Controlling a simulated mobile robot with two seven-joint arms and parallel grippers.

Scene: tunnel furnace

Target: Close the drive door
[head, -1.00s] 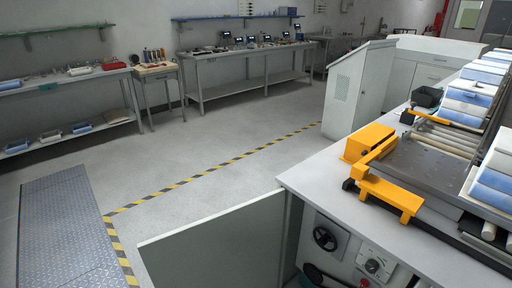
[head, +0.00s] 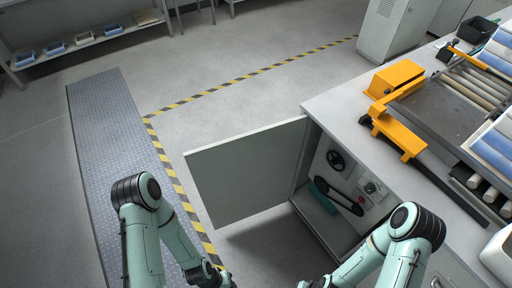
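The drive door (head: 245,172) is a flat grey panel, swung wide open to the left of the furnace cabinet (head: 375,125). Its hinged side meets the cabinet's front left corner. The open compartment shows a black handwheel (head: 336,160), a dark belt (head: 338,197) and a control box with a red knob (head: 370,188). My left arm comes in at the lower left and ends near the bottom edge, below the door. My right arm comes in at the lower right, in front of the compartment. Both grippers lie at or beyond the bottom edge, so their fingers do not show.
A metal floor plate (head: 110,150) lies on the left, beside a yellow and black floor stripe (head: 180,190). The floor (head: 225,100) behind the door is clear. A yellow bracket (head: 400,132) sits on the cabinet top. A shelf with blue bins (head: 83,39) stands at the back left.

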